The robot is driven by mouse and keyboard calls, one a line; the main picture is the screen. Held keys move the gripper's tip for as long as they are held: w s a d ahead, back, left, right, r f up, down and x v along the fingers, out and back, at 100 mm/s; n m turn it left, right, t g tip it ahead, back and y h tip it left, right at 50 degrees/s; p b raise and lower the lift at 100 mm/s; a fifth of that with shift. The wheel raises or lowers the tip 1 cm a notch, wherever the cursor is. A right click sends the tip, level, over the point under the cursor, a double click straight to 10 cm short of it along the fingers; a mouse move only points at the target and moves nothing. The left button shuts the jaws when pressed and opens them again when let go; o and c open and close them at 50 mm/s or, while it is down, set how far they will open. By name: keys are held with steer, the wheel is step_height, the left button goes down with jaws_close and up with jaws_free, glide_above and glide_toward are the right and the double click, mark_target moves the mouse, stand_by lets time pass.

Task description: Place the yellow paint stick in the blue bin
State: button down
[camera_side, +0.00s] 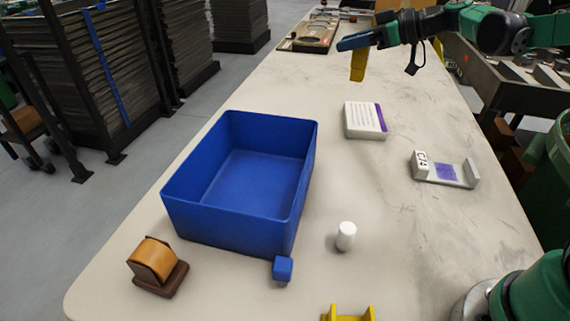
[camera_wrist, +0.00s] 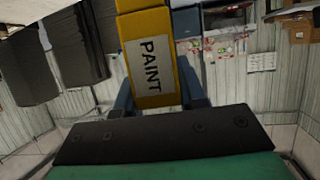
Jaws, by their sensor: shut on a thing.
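The yellow paint stick (camera_side: 358,66) hangs below my gripper (camera_side: 355,42) at the far part of the table, raised above the top. In the wrist view the yellow stick (camera_wrist: 152,58) with its "PAINT" label stands between the two blue fingers, and my gripper (camera_wrist: 160,92) is shut on it. The blue bin (camera_side: 178,207) stands on the table left of centre, nearer the side camera than the gripper. It is open at the top and its visible floor is empty. My gripper is beyond the bin and to its right in the picture, apart from it.
A white box with a purple edge (camera_side: 364,120), a grey holder with a purple patch (camera_side: 445,171), a white cylinder (camera_side: 346,236), a blue cube (camera_side: 282,268), a tape dispenser (camera_side: 156,265) and a yellow stand (camera_side: 348,314) are on the table. Clear tabletop lies between several of them.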

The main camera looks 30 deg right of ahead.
steer(key=m+t+h, duration=0.1)
steer(key=m+h, duration=0.1)
glide_above(252, 175)
steer(key=w+a, duration=0.1)
steer(key=w, duration=0.1)
steer(key=shift+m+h, duration=0.3)
steer(key=shift+h, duration=0.1)
step_height(252, 175, down, 18)
steer(key=shift+a+f, duration=0.15)
steer(key=c, duration=0.5)
jaws_free()
steer(key=shift+f, duration=0.1)
